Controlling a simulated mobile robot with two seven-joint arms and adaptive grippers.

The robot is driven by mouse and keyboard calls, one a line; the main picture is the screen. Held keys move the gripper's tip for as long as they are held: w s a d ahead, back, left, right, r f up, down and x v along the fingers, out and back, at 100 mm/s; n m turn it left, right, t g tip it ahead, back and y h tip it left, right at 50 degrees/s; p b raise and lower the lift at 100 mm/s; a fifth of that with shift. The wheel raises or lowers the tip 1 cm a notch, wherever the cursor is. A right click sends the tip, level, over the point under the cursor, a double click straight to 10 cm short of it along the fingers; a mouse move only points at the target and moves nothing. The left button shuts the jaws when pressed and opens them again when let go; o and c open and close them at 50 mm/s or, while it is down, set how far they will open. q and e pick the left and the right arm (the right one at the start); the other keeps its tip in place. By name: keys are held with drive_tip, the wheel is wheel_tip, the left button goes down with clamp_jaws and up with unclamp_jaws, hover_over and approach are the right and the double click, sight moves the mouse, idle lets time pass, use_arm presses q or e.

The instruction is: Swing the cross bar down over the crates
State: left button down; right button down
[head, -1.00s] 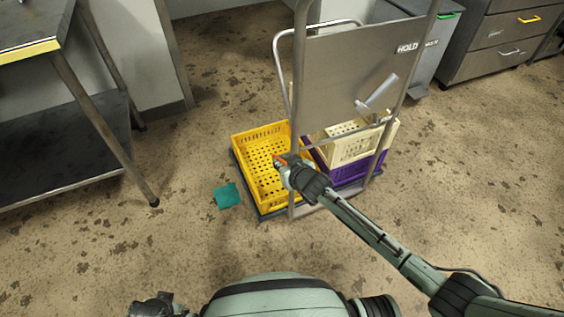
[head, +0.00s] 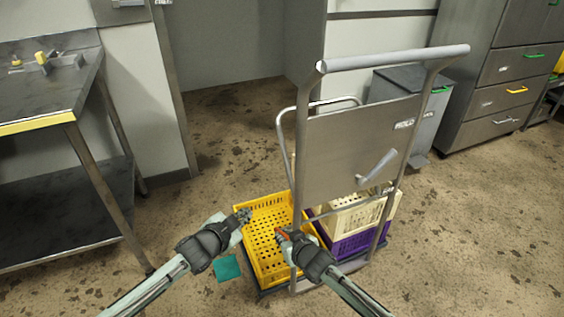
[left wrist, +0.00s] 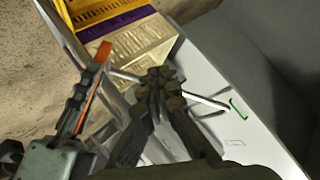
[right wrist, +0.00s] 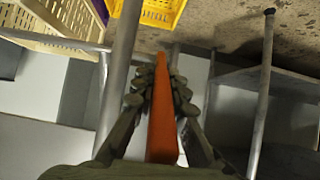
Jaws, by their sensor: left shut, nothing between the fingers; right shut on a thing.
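A cart holds a yellow crate (head: 262,243) on its left and a cream crate (head: 345,219) on a purple crate (head: 350,246) on its right. My right gripper (head: 285,238) is at the cart's left upright, over the yellow crate's right side. It is shut on an orange strip (right wrist: 163,110). I cannot tell whether this strip belongs to the cross bar; I cannot make out that bar for certain. My left gripper (head: 244,215) is shut and empty above the yellow crate's left edge. The orange strip also shows in the left wrist view (left wrist: 96,78).
The cart's grey panel (head: 345,140) has a silver lever (head: 377,168), and a push handle (head: 400,57) stands above it. A steel table (head: 50,105) is at the left. A teal sheet (head: 227,268) lies on the floor. A grey bin (head: 425,115) and drawers stand behind right.

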sight(285, 159)
use_arm(q)
drive_tip(key=w+d+r+m+h, duration=0.2)
drive_tip(key=d+r+m, duration=0.15)
drive_tip(key=r, duration=0.25)
drive_tip(key=w+d+r+m+h, duration=0.2)
drive_tip(key=w+r+m+h, duration=0.1)
drive_tip(key=r+m, duration=0.25)
drive_tip(key=w+a+f+x, duration=0.1)
drive_tip(key=a+f+x, duration=0.1)
drive_tip(key=x, duration=1)
drive_tip(key=shift+g, duration=0.4)
drive_tip(key=shift+w+d, duration=0.1)
drive_tip(key=shift+w, duration=0.05)
drive_tip(key=shift+w+a+f, duration=0.2)
drive_tip(key=shift+w+f, duration=0.05)
drive_tip(key=shift+w, duration=0.2)
